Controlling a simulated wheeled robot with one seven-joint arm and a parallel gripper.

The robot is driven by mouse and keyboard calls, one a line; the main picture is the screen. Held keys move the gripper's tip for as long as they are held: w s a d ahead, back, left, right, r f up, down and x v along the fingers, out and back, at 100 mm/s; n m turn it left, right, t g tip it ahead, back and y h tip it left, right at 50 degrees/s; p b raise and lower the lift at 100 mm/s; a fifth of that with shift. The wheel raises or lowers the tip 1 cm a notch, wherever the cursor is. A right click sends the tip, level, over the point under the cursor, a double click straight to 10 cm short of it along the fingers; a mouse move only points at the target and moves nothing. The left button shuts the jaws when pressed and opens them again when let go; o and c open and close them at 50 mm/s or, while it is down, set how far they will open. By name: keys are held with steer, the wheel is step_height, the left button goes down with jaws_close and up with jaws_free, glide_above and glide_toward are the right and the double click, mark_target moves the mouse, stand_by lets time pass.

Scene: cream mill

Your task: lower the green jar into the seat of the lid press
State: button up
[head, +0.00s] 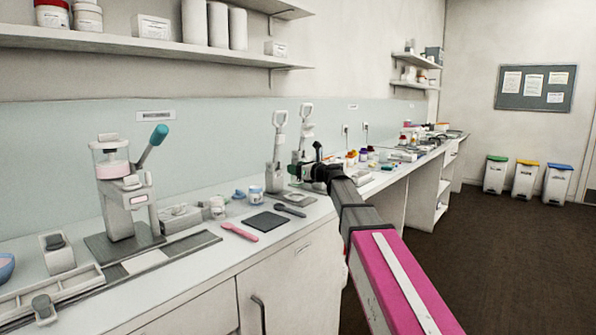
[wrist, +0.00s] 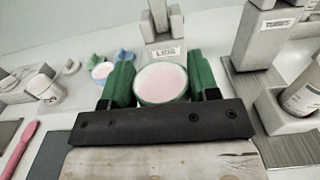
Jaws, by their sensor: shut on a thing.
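My gripper (wrist: 160,92) is shut on the green jar (wrist: 162,84), with one green finger on either side of it. The jar has a green rim and an open top showing pale pink contents. In the wrist view a grey press labelled "LIDS" (wrist: 164,30) stands just beyond the jar. Its seat is not clearly seen, and I cannot tell whether the jar touches it. In the head view my gripper (head: 316,174) is over the counter beside two grey lever stands (head: 275,165); the jar is hardly distinguishable there.
A second labelled stand (wrist: 262,40) with a whitish container (wrist: 302,90) is close on the right in the wrist view. A larger teal-handled machine (head: 125,190) stands farther left.

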mark_target(296, 181)
steer(key=shift+w+a+f, duration=0.1)
steer(key=shift+w+a, duration=0.1)
steer(key=shift+f, duration=1.8)
steer(key=shift+f, duration=0.95)
stand_by(0.8)
steer(key=o, duration=1)
steer(key=shift+o, duration=0.2)
steer(key=shift+r, duration=3)
